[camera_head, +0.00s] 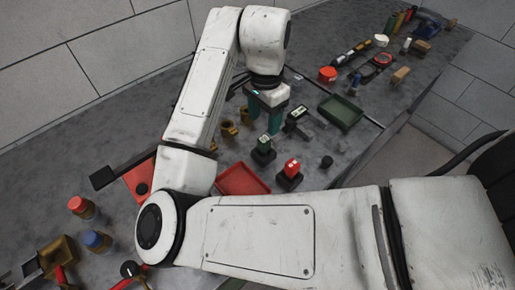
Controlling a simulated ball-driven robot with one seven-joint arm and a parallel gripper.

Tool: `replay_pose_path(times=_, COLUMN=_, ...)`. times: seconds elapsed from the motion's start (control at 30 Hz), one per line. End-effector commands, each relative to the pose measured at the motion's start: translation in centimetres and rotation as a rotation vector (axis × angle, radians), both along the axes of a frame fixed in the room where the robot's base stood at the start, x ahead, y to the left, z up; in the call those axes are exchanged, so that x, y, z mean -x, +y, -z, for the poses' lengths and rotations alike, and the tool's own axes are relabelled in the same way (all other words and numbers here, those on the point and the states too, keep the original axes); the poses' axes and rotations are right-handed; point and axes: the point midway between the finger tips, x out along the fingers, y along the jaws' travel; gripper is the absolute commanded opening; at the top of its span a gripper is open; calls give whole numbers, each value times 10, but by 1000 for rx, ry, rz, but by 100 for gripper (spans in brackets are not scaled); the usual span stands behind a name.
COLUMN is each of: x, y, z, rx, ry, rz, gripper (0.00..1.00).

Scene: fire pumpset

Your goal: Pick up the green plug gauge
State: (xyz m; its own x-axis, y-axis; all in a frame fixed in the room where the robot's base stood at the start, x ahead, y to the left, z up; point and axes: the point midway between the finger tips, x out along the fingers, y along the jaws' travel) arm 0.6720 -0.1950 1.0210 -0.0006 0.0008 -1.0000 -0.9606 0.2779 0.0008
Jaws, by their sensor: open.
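A small dark green block on a black base, which looks like the green plug gauge (264,143), stands upright on the grey bench near the middle of the view. A similar red piece on a black base (291,167) stands just to its right and nearer. My gripper (264,122) points down with two teal fingers apart. It is open and shows nothing between its fingers. In the picture, the fingertips are just above and behind the green gauge. I cannot tell their exact height over the bench.
A red tray (243,180) lies left of the red piece. A green tray (341,111) lies to the right. Brass fittings (229,130) stand left of my gripper. A black-and-white handheld device (297,116) is right of it. A black knob (326,162) stands near the bench edge.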

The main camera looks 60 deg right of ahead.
Motion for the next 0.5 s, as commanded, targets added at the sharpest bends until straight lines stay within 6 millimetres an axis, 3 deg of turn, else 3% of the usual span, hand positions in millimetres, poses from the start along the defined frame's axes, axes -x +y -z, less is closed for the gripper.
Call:
replay_pose_path(times=0.2, x=1, y=0, z=34, rx=2, ry=4, rz=-3, gripper=60)
replay_pose_path(times=0.5, x=2, y=2, z=56, rx=0, ry=2, rz=-4, gripper=60)
